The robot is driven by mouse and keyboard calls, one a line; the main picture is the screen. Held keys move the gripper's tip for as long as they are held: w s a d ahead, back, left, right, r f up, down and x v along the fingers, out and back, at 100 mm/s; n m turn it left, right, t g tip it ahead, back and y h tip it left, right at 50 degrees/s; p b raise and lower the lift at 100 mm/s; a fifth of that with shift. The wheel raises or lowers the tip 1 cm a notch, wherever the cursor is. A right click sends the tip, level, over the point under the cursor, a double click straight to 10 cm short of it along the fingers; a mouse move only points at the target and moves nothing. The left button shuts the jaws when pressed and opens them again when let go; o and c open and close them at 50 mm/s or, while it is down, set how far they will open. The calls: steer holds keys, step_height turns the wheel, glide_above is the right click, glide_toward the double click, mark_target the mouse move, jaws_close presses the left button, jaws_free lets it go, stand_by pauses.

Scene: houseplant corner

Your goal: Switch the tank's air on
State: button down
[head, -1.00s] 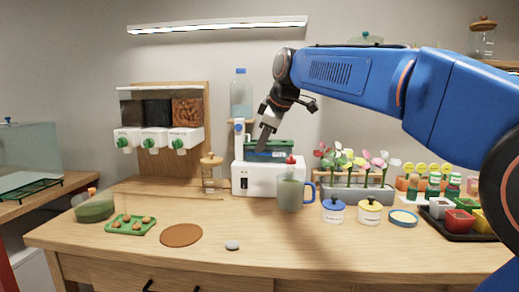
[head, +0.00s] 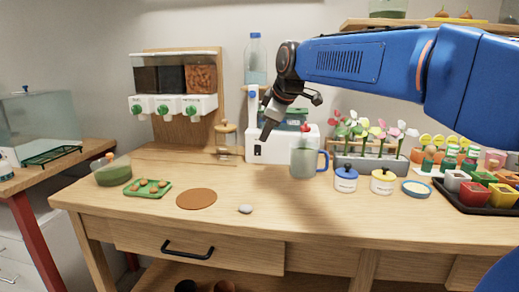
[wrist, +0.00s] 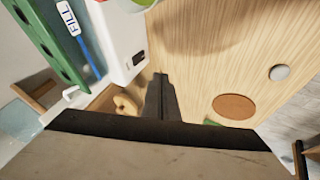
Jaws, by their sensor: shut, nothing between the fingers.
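A white unit (head: 284,150) stands at the back of the table, with a green part (head: 297,116) on top. A small dark switch (head: 257,150) is on its front, at the left; it also shows in the wrist view (wrist: 138,58). Its on or off position is too small to tell. My gripper (head: 266,136) is shut and empty, pointing down in front of the unit's upper left. In the wrist view the closed fingers (wrist: 160,82) are apart from the switch, below and right of it. A glass tank (head: 40,122) stands on the left side table.
A brown mat (head: 197,198) and a grey stone (head: 245,209) lie in front. The table's front middle is mostly clear.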

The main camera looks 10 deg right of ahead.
glide_toward(255, 153)
steer(key=f, duration=0.1)
steer(key=s+a+f, duration=0.1)
steer(key=f, duration=0.1)
steer(key=s+a+f, duration=0.1)
steer(key=shift+a+f, duration=0.15)
steer(key=shift+f, duration=0.1)
steer(key=w, duration=0.2)
steer(key=w+f, duration=0.1)
steer(key=shift+d, duration=0.4)
steer(key=shift+w+d, duration=0.15)
steer(key=shift+w, duration=0.5)
steer(key=shift+w+d+f, duration=0.1)
steer(key=shift+w+f, duration=0.05)
steer(key=shift+w, duration=0.05)
steer(key=shift+r, duration=0.95)
